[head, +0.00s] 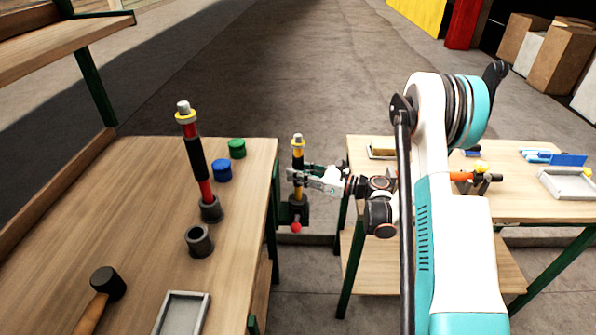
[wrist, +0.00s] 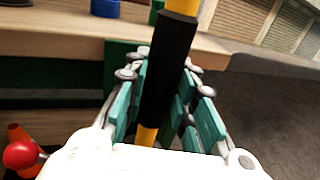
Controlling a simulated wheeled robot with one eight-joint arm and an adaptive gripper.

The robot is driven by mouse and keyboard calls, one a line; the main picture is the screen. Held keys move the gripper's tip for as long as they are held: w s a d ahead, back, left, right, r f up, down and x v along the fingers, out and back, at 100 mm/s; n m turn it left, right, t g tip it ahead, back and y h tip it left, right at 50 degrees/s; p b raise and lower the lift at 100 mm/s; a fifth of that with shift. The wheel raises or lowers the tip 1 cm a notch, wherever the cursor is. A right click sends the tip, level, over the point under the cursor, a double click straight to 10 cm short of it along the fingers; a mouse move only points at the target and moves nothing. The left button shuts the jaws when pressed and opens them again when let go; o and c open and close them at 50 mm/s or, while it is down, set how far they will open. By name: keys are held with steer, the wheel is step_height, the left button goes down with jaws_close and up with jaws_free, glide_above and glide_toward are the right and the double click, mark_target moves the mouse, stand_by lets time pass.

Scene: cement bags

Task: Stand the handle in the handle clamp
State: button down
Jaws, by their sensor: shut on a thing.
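The handle (head: 298,152) is a yellow rod with a black grip and a grey tip. It stands about upright beside the left table's right edge. My gripper (head: 300,176) is shut on it from the right. In the wrist view the handle's black grip (wrist: 168,70) runs between the teal fingers, slightly tilted in the picture. A dark clamp (head: 301,211) with a red ball knob (head: 296,226) is at the table's side, below my gripper. The knob also shows at the lower left of the wrist view (wrist: 20,155). The handle's lower end is hidden, so I cannot tell whether it is in the clamp.
On the left table (head: 130,215), a red-black handle (head: 195,155) stands in a dark cup (head: 211,209). An empty cup (head: 199,240), blue (head: 222,170) and green caps (head: 237,148), a mallet (head: 106,285) and a tray (head: 183,312) are nearby. A second table (head: 500,207) stands right.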

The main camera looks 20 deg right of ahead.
steer(key=c, duration=1.3)
jaws_free()
steer(key=shift+d, duration=0.1)
steer(key=v, duration=1.2)
